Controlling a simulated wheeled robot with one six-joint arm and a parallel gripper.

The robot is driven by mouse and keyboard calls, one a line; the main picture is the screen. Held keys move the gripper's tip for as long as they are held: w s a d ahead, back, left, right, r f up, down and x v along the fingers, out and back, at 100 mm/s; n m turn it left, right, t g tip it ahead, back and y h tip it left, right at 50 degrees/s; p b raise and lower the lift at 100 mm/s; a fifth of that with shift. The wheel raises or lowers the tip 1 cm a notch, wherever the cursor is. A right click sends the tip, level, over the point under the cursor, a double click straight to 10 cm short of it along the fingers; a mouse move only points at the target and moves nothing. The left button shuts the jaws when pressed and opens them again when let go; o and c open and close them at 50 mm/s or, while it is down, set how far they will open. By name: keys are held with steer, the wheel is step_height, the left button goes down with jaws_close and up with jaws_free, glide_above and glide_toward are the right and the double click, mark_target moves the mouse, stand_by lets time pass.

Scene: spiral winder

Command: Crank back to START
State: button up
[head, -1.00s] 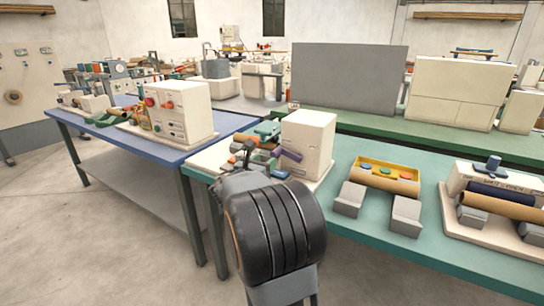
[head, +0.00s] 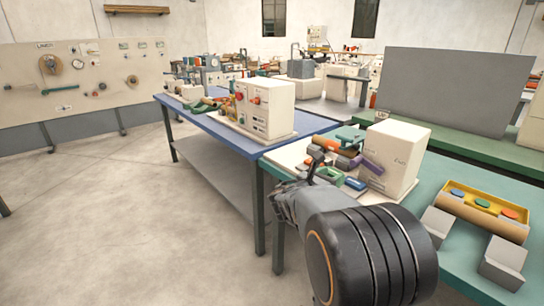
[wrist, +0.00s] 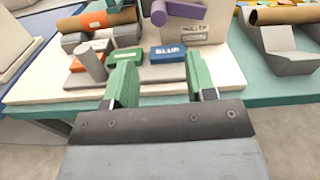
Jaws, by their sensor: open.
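The spiral winder (head: 395,158) is a cream box with small parts on a pale base, on the near teal table; its front also shows in the wrist view (wrist: 207,30). A purple cylinder (wrist: 180,12) sticks out of its front. Left of it are an orange-brown roll (wrist: 98,20), a grey upright post (wrist: 92,62), a small green block (wrist: 127,55) and a labelled blue block (wrist: 169,53). I cannot tell which part is the crank, and no START mark is readable. My gripper (wrist: 162,80) has green fingers, apart and empty, in front of these parts.
A blue table (head: 215,125) with another cream machine (head: 265,108) stands at the left. A yellow tray (head: 485,206) and grey blocks (head: 502,262) lie at the right on the teal table. The floor (head: 130,220) at the left is clear.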

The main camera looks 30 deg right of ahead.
steer(key=s+a+r+m+y+p, duration=0.3)
steer(key=s+a+m+y+p, duration=0.1)
steer(key=a+m+p, duration=0.3)
steer(key=s+a+r+m+y+p, duration=0.3)
steer(key=s+a+m+y+p, duration=0.2)
steer(key=a, duration=0.5)
steer(key=s+a+r+m+y+p, duration=0.4)
steer(key=a+m+y+p, duration=0.4)
steer(key=a+p, duration=0.1)
steer(key=shift+s+m+g, duration=0.15)
steer(key=shift+m+g, duration=0.25)
steer(key=shift+a+r+m+y, duration=0.1)
steer(key=shift+a+m+y, duration=0.2)
steer(key=shift+a, duration=0.1)
steer(key=shift+c, duration=0.3)
